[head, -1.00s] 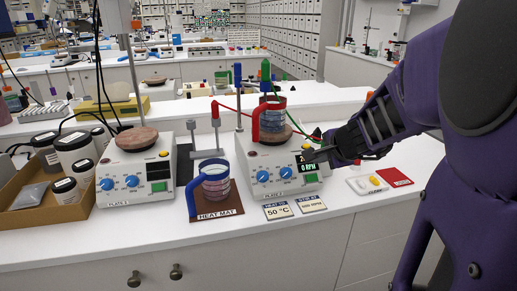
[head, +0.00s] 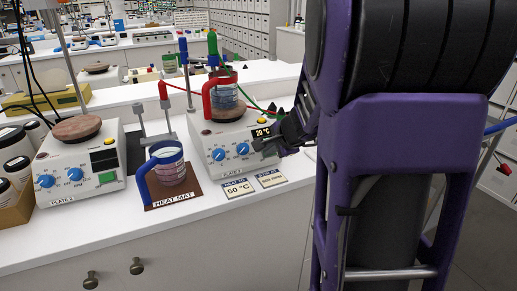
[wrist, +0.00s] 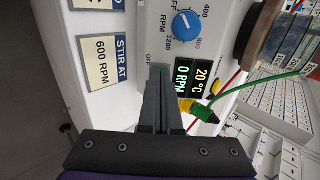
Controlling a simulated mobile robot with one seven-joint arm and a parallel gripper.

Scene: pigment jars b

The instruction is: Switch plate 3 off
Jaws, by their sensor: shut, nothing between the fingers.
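Plate 3 (head: 225,150) is the white hot plate right of the heat mat, with two blue knobs and a lit display (head: 263,132). In the wrist view the display (wrist: 190,76) reads 20 °C and 0 RPM. A greenish switch (wrist: 159,70) with OFF printed beside it lies by the fingertips in the wrist view. My gripper (head: 260,147) is shut and empty, its tips at the plate's front face just below the display. In the wrist view my gripper (wrist: 158,88) reaches the switch and partly hides it. I cannot tell whether it touches.
A beaker with a red handle (head: 224,97) stands on plate 3. A blue-handled beaker (head: 168,165) stands on the heat mat (head: 190,197). Another hot plate (head: 80,178) is at left. A green-plugged cable (wrist: 205,113) is close to my gripper.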

